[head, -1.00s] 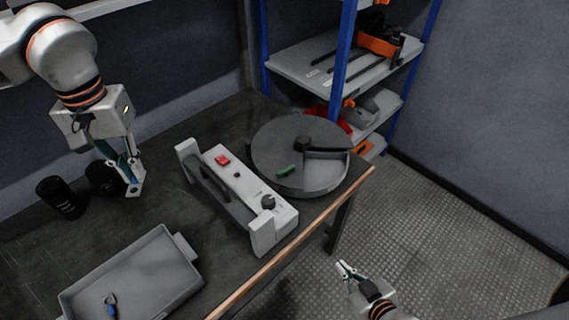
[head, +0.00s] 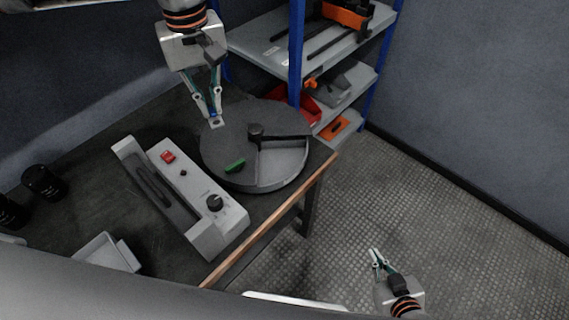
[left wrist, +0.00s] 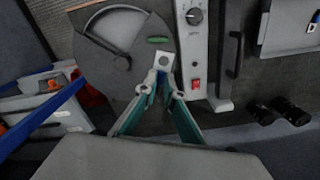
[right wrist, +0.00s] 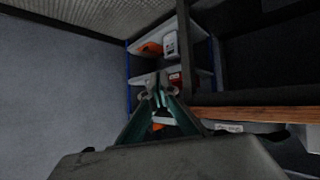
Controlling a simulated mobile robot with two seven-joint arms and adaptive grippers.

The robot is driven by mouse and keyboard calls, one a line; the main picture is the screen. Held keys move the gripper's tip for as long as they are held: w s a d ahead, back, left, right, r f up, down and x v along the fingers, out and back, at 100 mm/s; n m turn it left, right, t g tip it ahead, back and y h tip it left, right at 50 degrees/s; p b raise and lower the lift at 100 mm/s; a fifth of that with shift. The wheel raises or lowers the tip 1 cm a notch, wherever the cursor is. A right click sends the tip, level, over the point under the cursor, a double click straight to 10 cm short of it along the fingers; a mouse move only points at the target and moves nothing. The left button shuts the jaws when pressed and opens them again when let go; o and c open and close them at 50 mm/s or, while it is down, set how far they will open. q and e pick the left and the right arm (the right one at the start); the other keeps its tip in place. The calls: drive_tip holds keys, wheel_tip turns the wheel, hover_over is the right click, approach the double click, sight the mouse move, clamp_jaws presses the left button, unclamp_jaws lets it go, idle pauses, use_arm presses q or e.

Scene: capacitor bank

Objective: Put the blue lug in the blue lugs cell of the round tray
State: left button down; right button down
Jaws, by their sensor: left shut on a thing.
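My left gripper (head: 215,119) is shut on the blue lug (left wrist: 162,63), a small flat grey piece with a hole and a blue part between the fingers. It also shows in the head view (head: 213,115). The gripper holds it over the far left side of the round tray (head: 225,143); I cannot tell its height. The tray's top is dark grey with a black centre knob (head: 255,132). One open wedge (head: 283,160) shows at the front right.
A grey and white unit (head: 190,195) with a red switch and black knob stands left of the tray. A grey bin (head: 106,252) and black cylinders (head: 44,182) are further left. A blue-posted shelf (head: 297,60) stands behind. The floor at right is clear.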

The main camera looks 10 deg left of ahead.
use_arm(q)
drive_tip(key=w+d+n+b, duration=0.4)
drive_tip(key=d+n, duration=0.7)
drive_tip(key=n, duration=1.1)
drive_tip(key=f, duration=1.3)
drive_tip(key=w+f+b, duration=0.1)
drive_tip(key=f, duration=0.5)
drive_tip(key=shift+d+f, duration=0.1)
drive_tip(key=shift+f, duration=0.35)
drive_tip(key=shift+r, duration=0.1)
drive_tip(key=shift+f, duration=0.45)
drive_tip(key=shift+f, duration=0.15)
